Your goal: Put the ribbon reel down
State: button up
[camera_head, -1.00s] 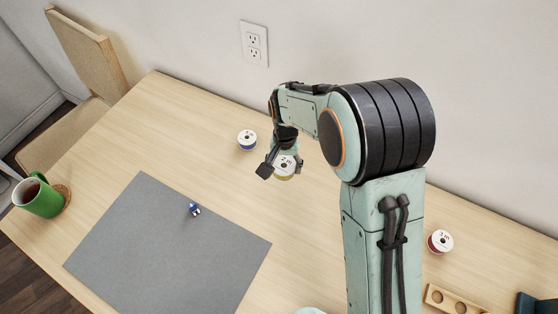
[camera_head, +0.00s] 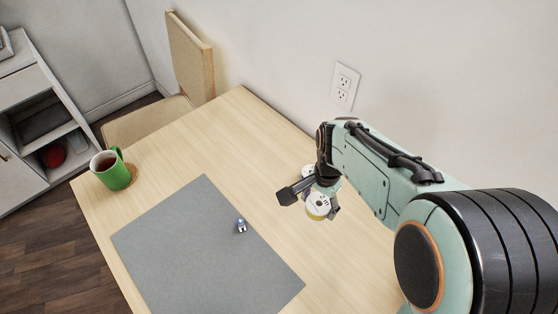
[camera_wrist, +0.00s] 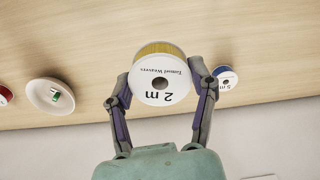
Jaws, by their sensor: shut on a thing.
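The ribbon reel (camera_wrist: 158,76) has a white face marked "2 m" and a yellow ribbon edge. My gripper (camera_wrist: 158,70) is shut on it, one finger at each side of its rim in the wrist view. In the head view the reel (camera_head: 318,206) hangs between the fingers, with its white face partly showing. Whether its underside touches the wooden table (camera_head: 255,135) is hard to tell. A blue reel marked "5 m" (camera_wrist: 226,74) stands close beside the right finger in the wrist view.
A grey mat (camera_head: 190,250) with a small blue-and-white object (camera_head: 241,226) lies left of my gripper. A green mug (camera_head: 112,172) stands at the table's left corner. In the wrist view, a white dish (camera_wrist: 38,97) holds a small green item. Bare table lies behind the mat.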

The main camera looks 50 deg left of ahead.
jog(key=s+a+n, duration=0.1)
jog(key=s+a, duration=0.2)
jog(key=a, duration=0.3)
jog(key=n, duration=0.2)
send_over(255, 188)
jog(key=d, duration=0.1)
jog(key=f, duration=1)
jog(key=shift+s+f, duration=0.25)
jog(key=shift+f, duration=0.1)
jog(key=shift+w+a+f, duration=0.25)
jog(key=shift+a+f, duration=0.25)
jog(key=shift+f, duration=1.6)
